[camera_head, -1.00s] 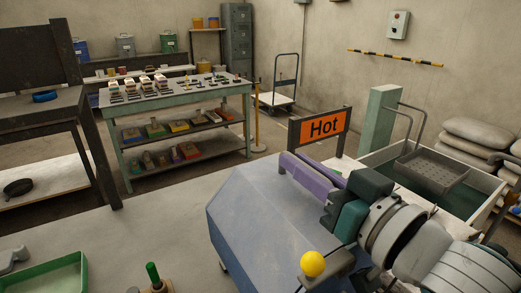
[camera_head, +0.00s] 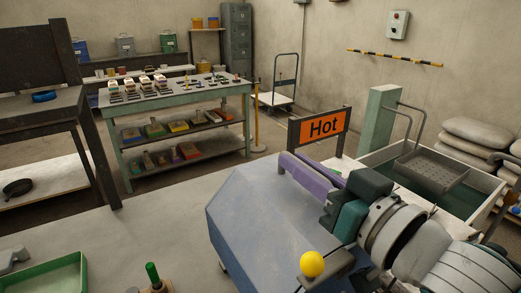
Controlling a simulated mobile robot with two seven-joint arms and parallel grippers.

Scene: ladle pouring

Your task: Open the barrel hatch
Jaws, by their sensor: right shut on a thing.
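The blue-grey faceted barrel (camera_head: 255,215) stands at the lower middle of the head view. A purple bar (camera_head: 308,176), which looks like the hatch handle, runs along its upper far side. My right gripper (camera_head: 335,200) comes in from the right and is shut on the near end of the purple bar. The gripper and wrist hide that end of the bar and the right side of the barrel. I cannot make out the hatch edge or any opening. A yellow ball knob (camera_head: 312,263) on a dark lever sits at the barrel's near right. My left gripper is not in view.
An orange "Hot" sign (camera_head: 324,126) stands just behind the barrel. A green-grey tank with a perforated basket (camera_head: 432,170) is behind my right arm. A green tray (camera_head: 50,275) and a green-handled tool (camera_head: 153,275) are at the lower left. A workbench (camera_head: 175,95) stands farther back.

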